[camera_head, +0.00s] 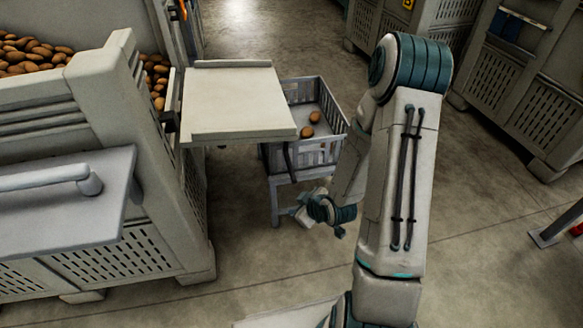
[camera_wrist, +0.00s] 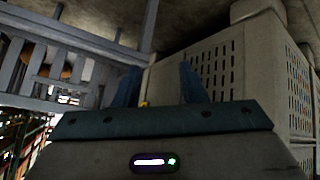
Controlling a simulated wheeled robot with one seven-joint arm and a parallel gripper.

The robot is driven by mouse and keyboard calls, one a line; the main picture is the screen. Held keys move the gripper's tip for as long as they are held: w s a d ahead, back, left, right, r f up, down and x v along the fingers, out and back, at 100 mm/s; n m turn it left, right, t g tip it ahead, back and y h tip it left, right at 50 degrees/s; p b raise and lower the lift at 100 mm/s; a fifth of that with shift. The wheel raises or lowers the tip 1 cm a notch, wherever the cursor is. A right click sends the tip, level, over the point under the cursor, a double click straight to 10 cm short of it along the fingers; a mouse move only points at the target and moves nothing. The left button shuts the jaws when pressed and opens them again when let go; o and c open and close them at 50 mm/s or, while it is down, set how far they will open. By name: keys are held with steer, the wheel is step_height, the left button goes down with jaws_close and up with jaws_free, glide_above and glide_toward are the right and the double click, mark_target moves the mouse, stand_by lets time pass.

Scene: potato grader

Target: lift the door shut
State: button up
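A pale flat door panel (camera_head: 235,102) lies about level, jutting from the side of a large potato bin (camera_head: 125,110). A dark strip, perhaps a handle, hangs at its front right corner (camera_head: 289,160). A second grey panel with a bar handle (camera_head: 50,178) sits at the left, also about level. My gripper (camera_head: 300,214) is low, below and to the right of the pale door, apart from it. In the wrist view, its two fingers (camera_wrist: 158,88) stand apart with nothing between them. The pale door cannot be made out clearly in the wrist view.
A grey slatted crate on legs (camera_head: 335,125), holding a few potatoes (camera_head: 310,124), stands just behind my gripper, partly under the door. It also shows in the wrist view (camera_wrist: 60,85). Large bins (camera_head: 530,95) stand at the back right. The floor on the right is mostly clear.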

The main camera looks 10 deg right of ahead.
steer(key=a+t+y+p, duration=0.1)
steer(key=a+t+y, duration=0.1)
steer(key=a+t, duration=0.1)
steer(key=m+t+h+p, duration=0.3)
steer(key=m+t+h, duration=0.2)
steer(key=m+t, duration=0.2)
glide_toward(292, 170)
steer(key=w+b, duration=0.2)
steer(key=w, duration=0.1)
steer(key=w+b, duration=0.3)
steer(key=w+f+b, duration=0.1)
steer(key=w+b, duration=0.2)
steer(key=w, duration=0.1)
steer(key=shift+a, duration=0.1)
stand_by(0.4)
jaws_close()
